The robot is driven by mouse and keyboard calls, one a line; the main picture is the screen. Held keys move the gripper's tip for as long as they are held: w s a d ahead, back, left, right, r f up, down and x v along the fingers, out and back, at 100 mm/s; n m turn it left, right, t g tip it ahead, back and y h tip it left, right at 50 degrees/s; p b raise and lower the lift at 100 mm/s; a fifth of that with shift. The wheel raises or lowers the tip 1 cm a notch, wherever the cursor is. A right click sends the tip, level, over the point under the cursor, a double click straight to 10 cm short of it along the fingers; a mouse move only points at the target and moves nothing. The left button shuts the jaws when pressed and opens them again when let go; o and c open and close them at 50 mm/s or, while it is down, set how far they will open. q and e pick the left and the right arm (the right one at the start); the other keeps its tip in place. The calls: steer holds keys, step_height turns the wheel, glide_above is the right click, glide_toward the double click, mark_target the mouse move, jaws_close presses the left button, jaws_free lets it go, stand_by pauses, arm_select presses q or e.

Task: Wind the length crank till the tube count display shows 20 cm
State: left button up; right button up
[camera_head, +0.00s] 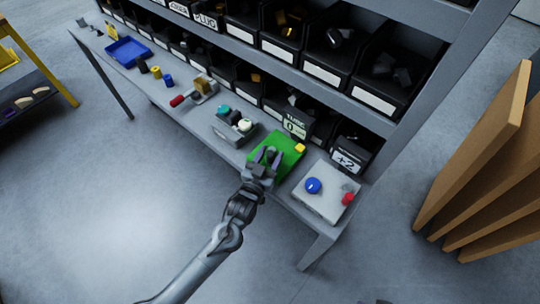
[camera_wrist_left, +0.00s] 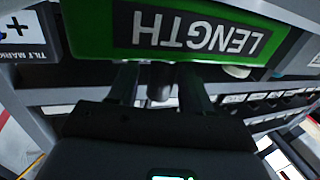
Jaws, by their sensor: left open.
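The green length station (camera_head: 284,143) sits on the bench near its front right end. In the left wrist view its green panel (camera_wrist_left: 275,58) carries an upside-down LENGTH label. A small yellow block (camera_head: 300,148) is at its right corner; I cannot clearly make out the crank handle. The tube display (camera_head: 294,126) behind the station appears to read 0. My left gripper (camera_head: 266,156) is over the near left part of the green station, fingers open and apart. In the left wrist view the gripper (camera_wrist_left: 158,86) points toward the panel, with nothing clearly held. My right gripper is out of view.
A grey box (camera_head: 318,206) with a blue knob (camera_head: 313,185) and red part stands right of the station. A +2 display (camera_head: 346,161) is behind it. A grey box with round knobs (camera_head: 233,128) stands left. Shelf bins (camera_head: 322,74) rise behind the bench.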

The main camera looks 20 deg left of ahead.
arm_select(q)
steer(key=c, duration=0.9)
steer(key=shift+a+r+m+h, duration=0.1)
steer(key=shift+a+m+h, duration=0.1)
steer(key=shift+m+h, duration=0.25)
